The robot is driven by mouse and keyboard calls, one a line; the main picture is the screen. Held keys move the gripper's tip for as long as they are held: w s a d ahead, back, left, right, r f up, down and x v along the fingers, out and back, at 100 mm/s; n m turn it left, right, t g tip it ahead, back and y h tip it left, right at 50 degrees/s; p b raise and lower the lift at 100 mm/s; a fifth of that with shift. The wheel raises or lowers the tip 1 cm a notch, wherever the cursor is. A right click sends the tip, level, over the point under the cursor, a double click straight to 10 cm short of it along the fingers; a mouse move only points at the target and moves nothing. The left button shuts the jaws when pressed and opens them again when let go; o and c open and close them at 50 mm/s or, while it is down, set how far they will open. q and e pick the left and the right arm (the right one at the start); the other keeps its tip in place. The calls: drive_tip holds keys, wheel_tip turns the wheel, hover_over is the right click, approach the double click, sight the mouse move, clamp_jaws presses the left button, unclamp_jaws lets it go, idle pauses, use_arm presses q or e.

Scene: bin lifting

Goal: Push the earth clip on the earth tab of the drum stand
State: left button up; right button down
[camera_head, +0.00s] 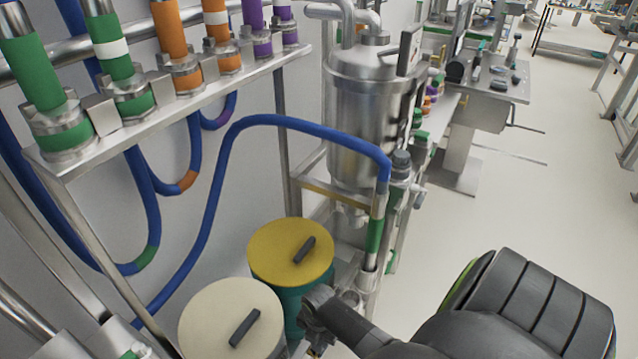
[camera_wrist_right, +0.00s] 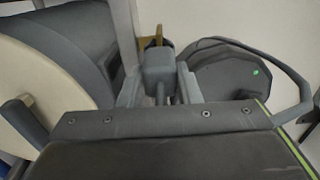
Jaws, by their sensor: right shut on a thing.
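My right gripper (camera_head: 318,312) is at the bottom centre of the head view, low beside the teal drum with a yellow lid (camera_head: 280,268). In the right wrist view, my right gripper (camera_wrist_right: 160,92) is shut on a grey block, which I take as the earth clip (camera_wrist_right: 158,64). A small brass-coloured piece (camera_wrist_right: 149,42), possibly the earth tab, shows just beyond the clip. I cannot tell whether the two touch. The drum stand is mostly hidden behind the drums and my arm. My left gripper is not in view.
A cream-lidded drum (camera_head: 225,318) stands left of the yellow-lidded one. A blue hose (camera_head: 285,121) arches above them to a metal fitting near a steel tank (camera_head: 365,115). A dark round object (camera_wrist_right: 225,78) and a grey cable loop (camera_wrist_right: 292,85) lie right of the clip. Floor at right is open.

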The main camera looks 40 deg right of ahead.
drive_tip(key=shift+f+b, duration=0.45)
drive_tip(key=shift+f, duration=0.5)
idle(0.4)
drive_tip(key=shift+f, duration=0.1)
idle(0.5)
drive_tip(key=c, duration=1)
unclamp_jaws()
drive_tip(key=shift+o, duration=0.2)
drive_tip(key=shift+r, duration=0.65)
wheel_tip(320, 180, up, 16)
drive_tip(key=p, duration=0.1)
